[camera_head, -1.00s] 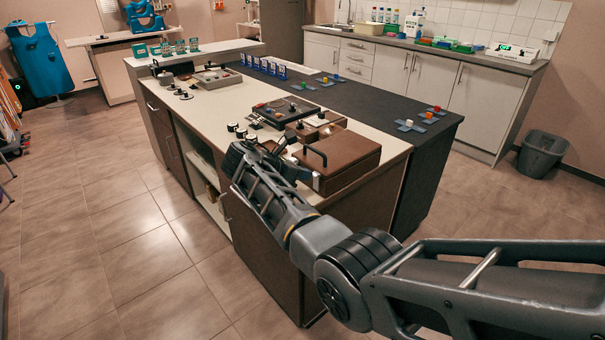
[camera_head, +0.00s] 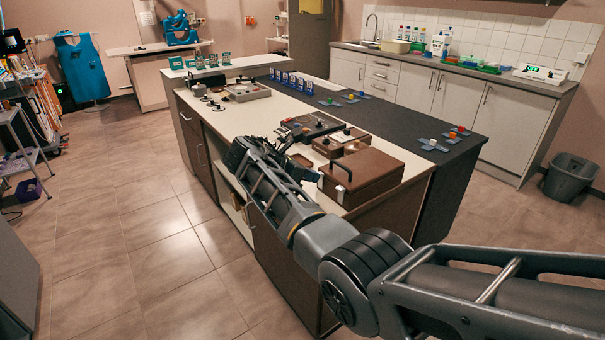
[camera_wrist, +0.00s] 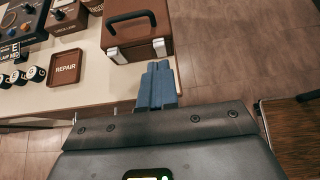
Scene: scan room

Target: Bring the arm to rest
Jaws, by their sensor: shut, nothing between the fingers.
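My arm reaches from the lower right of the head view toward the near end of the island counter (camera_head: 230,112). My gripper (camera_wrist: 158,68) shows in the wrist view with its blue-grey fingers closed together and nothing between them. In that view the fingers point toward a brown case (camera_wrist: 137,30) with a dark handle and lie just below its near edge in the picture; I cannot tell whether they touch it. In the head view the brown case (camera_head: 372,175) sits on the counter beyond my wrist.
A brown REPAIR tray (camera_wrist: 66,68) and several round lettered pieces (camera_wrist: 18,77) lie on the counter beside the case. A dark control box (camera_head: 312,124) stands farther along. A grey bin (camera_head: 569,178) stands at the right. The tiled floor (camera_head: 130,230) at the left is open.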

